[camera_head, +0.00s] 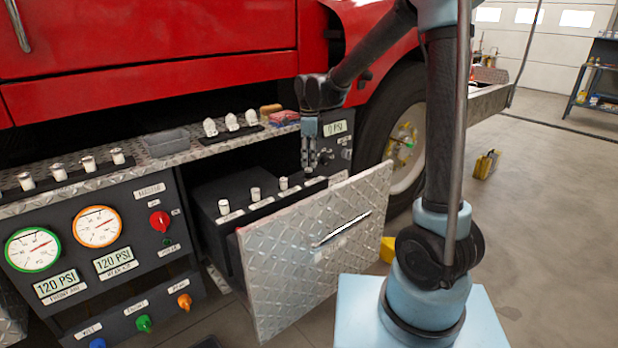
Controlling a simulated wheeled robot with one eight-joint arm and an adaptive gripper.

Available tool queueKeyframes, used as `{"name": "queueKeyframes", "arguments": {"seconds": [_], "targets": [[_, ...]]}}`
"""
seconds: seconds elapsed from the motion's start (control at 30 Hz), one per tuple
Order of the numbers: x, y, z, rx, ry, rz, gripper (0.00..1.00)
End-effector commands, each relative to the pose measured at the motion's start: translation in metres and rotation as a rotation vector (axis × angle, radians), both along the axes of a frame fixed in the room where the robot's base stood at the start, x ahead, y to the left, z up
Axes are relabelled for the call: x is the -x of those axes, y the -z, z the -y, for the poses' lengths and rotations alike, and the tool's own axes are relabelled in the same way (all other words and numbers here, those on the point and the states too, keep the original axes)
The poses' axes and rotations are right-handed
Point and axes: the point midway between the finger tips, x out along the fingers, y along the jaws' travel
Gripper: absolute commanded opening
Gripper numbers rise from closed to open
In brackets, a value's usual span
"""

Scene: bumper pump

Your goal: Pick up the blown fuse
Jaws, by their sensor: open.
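A dark drawer with a diamond-plate front (315,255) stands pulled out below the red truck. Inside is a black fuse block with a row of small white-capped fuses, among them a left one (223,207), a middle one (255,194) and a right one (283,184). Small labels sit in front of them, too small to read. I cannot tell which fuse is blown. My gripper (309,168) points down over the right end of the row, open, with nothing seen in it. It partly hides that end of the block, and I cannot tell whether it touches anything there.
A diamond-plate ledge above holds a grey tray (167,142), white-capped pieces (88,164) and white fittings (232,122). A panel with gauges (97,227) and knobs is left of the drawer. The truck wheel (405,145) is close on the right.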

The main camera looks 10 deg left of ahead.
Motion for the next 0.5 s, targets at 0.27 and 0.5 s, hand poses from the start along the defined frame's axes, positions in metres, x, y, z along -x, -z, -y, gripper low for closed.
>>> {"name": "queueKeyframes", "arguments": {"seconds": [0.27, 0.5], "targets": [[0.005, 0.025, -0.003, 0.0, 0.0, 0.0, 0.45], [0.007, 0.05, -0.004, 0.0, 0.001, 0.0, 0.45]]}}
